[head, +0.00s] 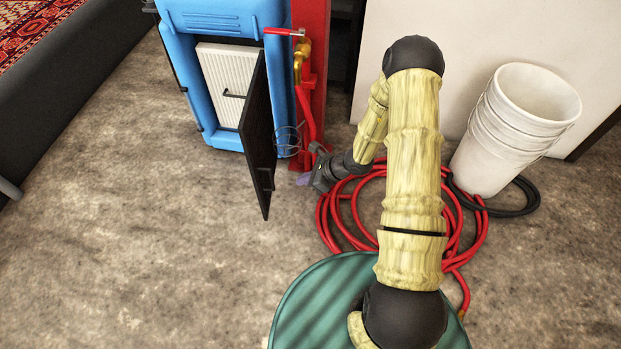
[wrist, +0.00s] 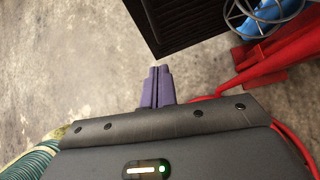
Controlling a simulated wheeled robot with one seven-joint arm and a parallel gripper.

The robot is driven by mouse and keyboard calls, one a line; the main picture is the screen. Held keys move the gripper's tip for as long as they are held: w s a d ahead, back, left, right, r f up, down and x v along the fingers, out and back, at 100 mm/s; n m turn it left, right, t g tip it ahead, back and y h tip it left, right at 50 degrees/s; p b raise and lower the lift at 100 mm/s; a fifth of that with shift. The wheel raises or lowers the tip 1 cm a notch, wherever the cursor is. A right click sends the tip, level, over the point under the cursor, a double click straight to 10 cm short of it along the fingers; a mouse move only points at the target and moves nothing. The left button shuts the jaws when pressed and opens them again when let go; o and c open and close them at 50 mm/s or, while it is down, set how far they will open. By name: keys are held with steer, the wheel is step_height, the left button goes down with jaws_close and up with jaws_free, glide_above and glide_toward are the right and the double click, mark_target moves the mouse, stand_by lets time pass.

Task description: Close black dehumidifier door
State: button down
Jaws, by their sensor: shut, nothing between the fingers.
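The black dehumidifier door (head: 259,135) stands open, swung out from the front of the blue dehumidifier (head: 220,20). A white ribbed panel with a dark handle (head: 233,95) shows in the opening. My gripper (head: 303,181) is low, to the right of the door and apart from it in the head view. In the wrist view its purple fingers (wrist: 157,86) are together with nothing between them. The door (wrist: 185,22) shows there just beyond the fingertips, with its slatted face in view. I cannot tell the exact gap.
A red post and valve with red pipe (head: 303,90) stand right of the dehumidifier. A coiled red hose (head: 338,225) lies under my arm. White stacked buckets (head: 497,140) stand at the right. The floor left of the door is clear.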

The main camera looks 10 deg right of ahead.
steer(key=w+a+f+b, duration=0.3)
steer(key=a, duration=0.3)
steer(key=shift+a+f, duration=0.15)
steer(key=shift+a, duration=0.2)
